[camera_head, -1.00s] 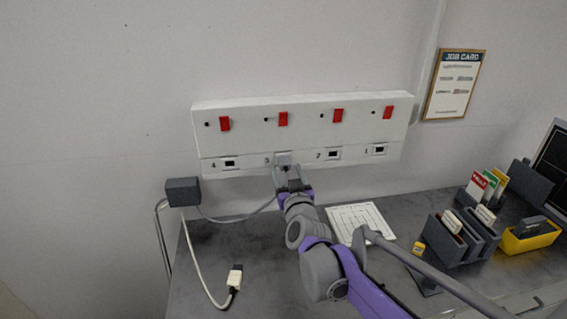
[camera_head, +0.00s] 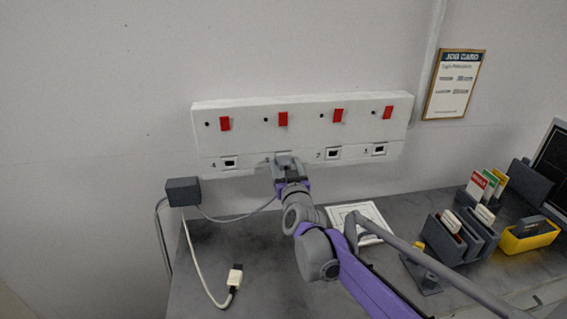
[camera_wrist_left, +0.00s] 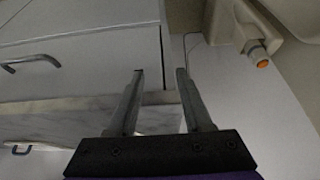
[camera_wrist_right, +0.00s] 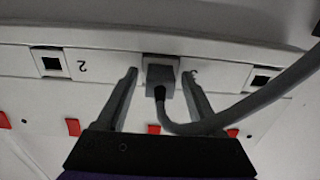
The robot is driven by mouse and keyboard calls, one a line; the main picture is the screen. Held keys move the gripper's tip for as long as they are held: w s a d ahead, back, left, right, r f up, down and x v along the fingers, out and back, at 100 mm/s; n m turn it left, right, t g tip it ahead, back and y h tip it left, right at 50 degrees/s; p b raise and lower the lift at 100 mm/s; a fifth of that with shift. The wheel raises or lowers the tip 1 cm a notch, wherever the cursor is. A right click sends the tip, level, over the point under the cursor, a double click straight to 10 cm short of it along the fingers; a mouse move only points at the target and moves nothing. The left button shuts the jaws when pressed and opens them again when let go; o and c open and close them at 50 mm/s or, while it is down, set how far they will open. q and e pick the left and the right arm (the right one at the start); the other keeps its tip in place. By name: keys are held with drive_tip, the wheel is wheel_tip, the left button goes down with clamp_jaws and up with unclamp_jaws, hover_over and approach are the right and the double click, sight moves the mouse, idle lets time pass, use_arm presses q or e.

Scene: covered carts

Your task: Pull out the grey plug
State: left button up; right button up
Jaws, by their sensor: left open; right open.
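The grey plug (camera_wrist_right: 160,74) sits in socket 3 of the white socket panel (camera_head: 240,112), and its grey cable (camera_wrist_right: 232,116) curves off to the right in the right wrist view. My right gripper (camera_wrist_right: 158,80) is open, with one finger on each side of the plug. Whether the fingers touch it I cannot tell. In the head view my right gripper (camera_head: 287,170) hides most of the plug. My left gripper (camera_wrist_left: 158,72) is open and empty, facing drawer fronts away from the panel.
A dark grey box (camera_head: 183,191) at the desk's left edge carries the grey cable and a white cable with a loose white plug (camera_head: 235,277). Sockets 4 (camera_head: 230,163), 2 (camera_head: 333,153) and 1 (camera_head: 379,149) are empty. A white patterned sheet (camera_head: 371,211), card holders (camera_head: 447,240) and a yellow bin (camera_head: 530,236) lie to the right.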

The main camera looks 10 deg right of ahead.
idle(0.4)
clamp_jaws()
idle(1.2)
drive_tip(key=shift+s, duration=0.2)
drive_tip(key=shift+s, duration=2.85)
